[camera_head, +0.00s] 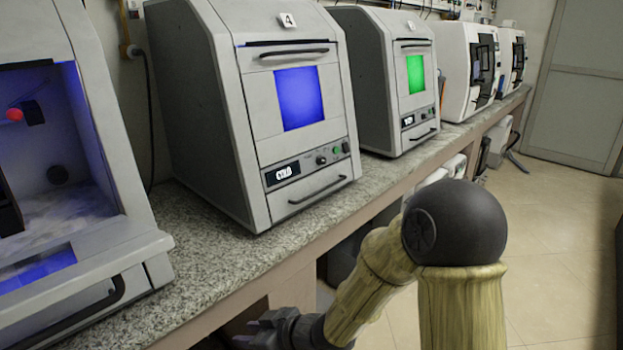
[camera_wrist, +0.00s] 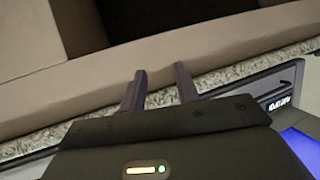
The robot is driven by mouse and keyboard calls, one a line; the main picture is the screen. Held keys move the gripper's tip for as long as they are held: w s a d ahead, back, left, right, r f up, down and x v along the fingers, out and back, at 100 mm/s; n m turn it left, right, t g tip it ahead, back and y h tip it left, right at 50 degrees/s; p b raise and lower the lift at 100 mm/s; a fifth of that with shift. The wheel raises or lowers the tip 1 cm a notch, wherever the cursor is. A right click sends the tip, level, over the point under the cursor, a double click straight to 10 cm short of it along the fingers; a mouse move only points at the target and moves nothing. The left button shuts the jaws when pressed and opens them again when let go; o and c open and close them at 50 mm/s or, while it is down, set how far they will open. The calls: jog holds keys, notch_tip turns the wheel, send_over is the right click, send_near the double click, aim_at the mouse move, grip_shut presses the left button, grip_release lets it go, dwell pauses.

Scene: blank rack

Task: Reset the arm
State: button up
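My arm (camera_head: 372,283) reaches down and to the left in the head view, with a dark ball-shaped joint at its top. My gripper (camera_head: 252,333) is low at the bottom of the head view, in front of the counter's front edge. In the wrist view my gripper (camera_wrist: 160,70) shows two dark fingers spread apart with nothing between them. Past the fingertips is the counter's beige front edge. No held object shows in either view.
A speckled stone counter (camera_head: 215,260) runs along the wall. On it stand a machine with an open chamber (camera_head: 130,160), a blue-window machine (camera_head: 225,100), a green-window machine (camera_head: 365,80) and white machines (camera_head: 455,65) beyond. Tiled floor (camera_head: 560,240) at right is clear.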

jog(key=w+d+f+m+t+h, duration=0.15)
jog(key=d+m+h, duration=0.55)
jog(key=d, duration=1.1)
jog(key=s+d+r+m+g+h, duration=0.3)
jog(key=s+d+m+g+h, duration=0.15)
jog(key=s+d, duration=0.6)
notch_tip(320, 180, up, 32)
jog(key=p, duration=3.2)
jog(key=shift+a+t+p, duration=0.35)
jog(key=shift+t+p, duration=0.05)
jog(key=shift+y, duration=0.25)
jog(key=shift+w, duration=0.15)
